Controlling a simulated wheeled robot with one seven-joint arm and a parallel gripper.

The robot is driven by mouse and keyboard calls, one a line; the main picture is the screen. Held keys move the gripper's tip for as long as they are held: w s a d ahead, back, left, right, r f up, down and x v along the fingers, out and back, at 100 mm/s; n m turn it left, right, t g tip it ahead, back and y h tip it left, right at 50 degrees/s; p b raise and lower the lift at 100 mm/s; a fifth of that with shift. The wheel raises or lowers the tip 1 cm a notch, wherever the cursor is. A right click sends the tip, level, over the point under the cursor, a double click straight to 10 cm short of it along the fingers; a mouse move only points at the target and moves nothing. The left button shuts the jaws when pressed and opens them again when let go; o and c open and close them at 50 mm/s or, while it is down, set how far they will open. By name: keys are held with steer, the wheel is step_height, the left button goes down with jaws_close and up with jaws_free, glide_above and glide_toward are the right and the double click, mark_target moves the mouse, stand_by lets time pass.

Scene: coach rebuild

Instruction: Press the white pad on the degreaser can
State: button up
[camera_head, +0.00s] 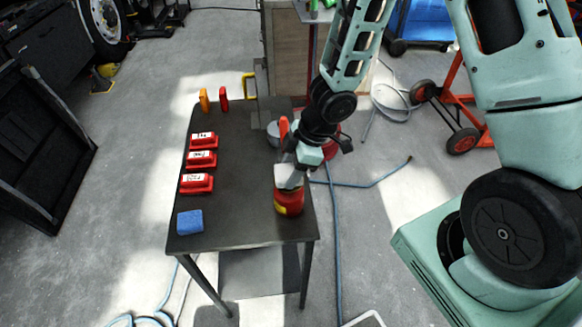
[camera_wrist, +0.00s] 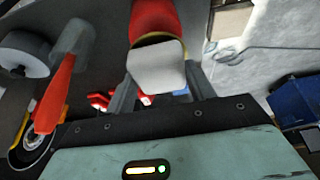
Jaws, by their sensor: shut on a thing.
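The degreaser can (camera_head: 289,203) is red with a yellow patch and stands upright near the table's front right corner. Its white pad (camera_head: 288,174) is on top. My gripper (camera_head: 290,168) is over the can and reaches down to the pad from behind. In the wrist view the red can (camera_wrist: 153,17) and the white pad (camera_wrist: 157,67) lie between the two grey fingers of my gripper (camera_wrist: 160,84), which are shut on the can's top. The fingertips are partly hidden, so exact contact with the pad is hard to see.
The dark table (camera_head: 240,160) also holds a blue block (camera_head: 190,222), several red boxes (camera_head: 202,159) along the left, and upright orange (camera_head: 204,100) and red (camera_head: 224,99) items at the back. The table's middle is clear.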

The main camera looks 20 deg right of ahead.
mark_target(291, 171)
steer(key=shift+f+b, duration=0.6)
steer(key=shift+f, duration=0.2)
stand_by(0.5)
steer(key=shift+r, duration=0.1)
stand_by(0.4)
step_height(291, 171, up, 7)
steer(key=p, duration=0.7)
steer(key=shift+p, duration=0.35)
stand_by(0.5)
